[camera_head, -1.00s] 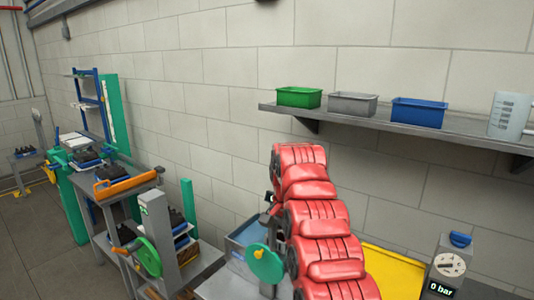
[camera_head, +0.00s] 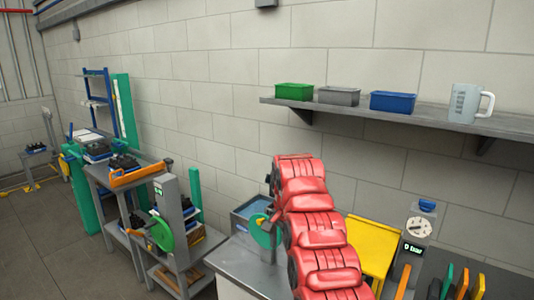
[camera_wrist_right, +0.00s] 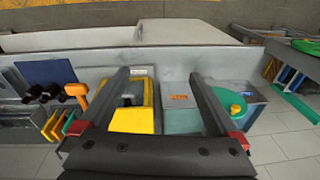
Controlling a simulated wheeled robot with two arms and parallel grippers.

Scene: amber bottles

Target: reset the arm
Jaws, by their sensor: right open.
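My right arm (camera_head: 315,222), red and segmented, rises from the bottom of the head view to right of centre, in front of the wall. Its gripper is hard to make out there. In the right wrist view my right gripper (camera_wrist_right: 157,78) has its two dark fingers spread wide, with nothing between them. A yellow bin (camera_wrist_right: 133,108) and a grey worktop show below and beyond the fingers. The yellow bin also shows in the head view (camera_head: 372,245), just right of the arm. My left gripper is in neither view.
A wall shelf (camera_head: 420,117) holds a green bin (camera_head: 294,91), a grey bin (camera_head: 339,96), a blue bin (camera_head: 393,102) and a clear jug (camera_head: 465,103). A pressure gauge (camera_head: 418,228) and coloured-handled items stand at right. Benches with a green wheel (camera_head: 162,234) stand left; floor is open there.

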